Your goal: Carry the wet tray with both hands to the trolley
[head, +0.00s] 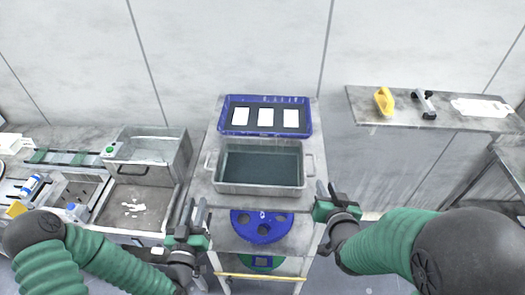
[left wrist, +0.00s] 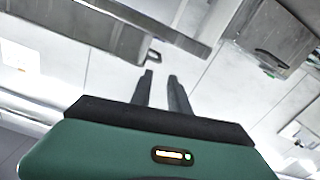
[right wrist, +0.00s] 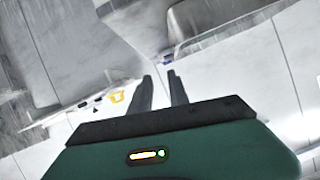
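The wet tray (head: 221,188) is a grey metal tray with a handle at each end and a dark interior. In the head view it sits level on the top of the trolley (head: 206,201). My left gripper (head: 195,208) is in front of the tray's left end, apart from it. My right gripper (head: 328,188) is just right of the tray's right end, apart from it. Both wrist views show parted fingers, left (left wrist: 160,76) and right (right wrist: 159,76), with nothing between them. A small dark loop (left wrist: 154,57) shows beyond the left fingertips; I cannot tell what it belongs to.
A blue tray (head: 222,128) with three white pieces stands behind the wet tray. A blue disc with holes (head: 258,232) lies below in front, above a yellow bar (head: 260,277). A sink (head: 150,150) and bench are at left; a shelf (head: 400,119) with tools is at right.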

